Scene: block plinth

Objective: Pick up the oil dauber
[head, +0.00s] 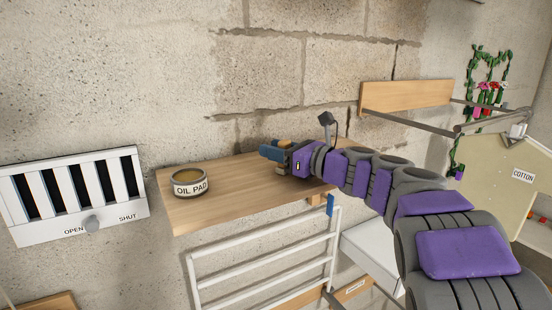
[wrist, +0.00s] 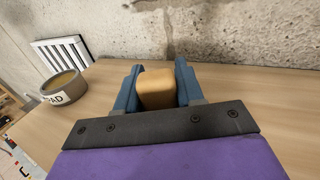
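A tan, rounded block (wrist: 157,90), which may be the oil dauber, sits between the two blue fingers of my gripper (wrist: 159,84) in the wrist view. The fingers lie close along its left and right sides. I cannot tell whether they press on it or whether it rests on the wooden shelf (head: 222,206). In the head view my gripper (head: 274,150) is low over the back of this shelf, pointing left, and the block is not visible there. The round tin marked OIL PAD (head: 189,183) stands at the shelf's left end; it also shows in the wrist view (wrist: 64,87).
A white vent with an OPEN/SHUT knob (head: 92,224) is on the wall at left. The block wall rises close behind the shelf. A white rail rack (head: 262,264) is below it. A second shelf (head: 407,95) is at upper right. Shelf space between tin and gripper is clear.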

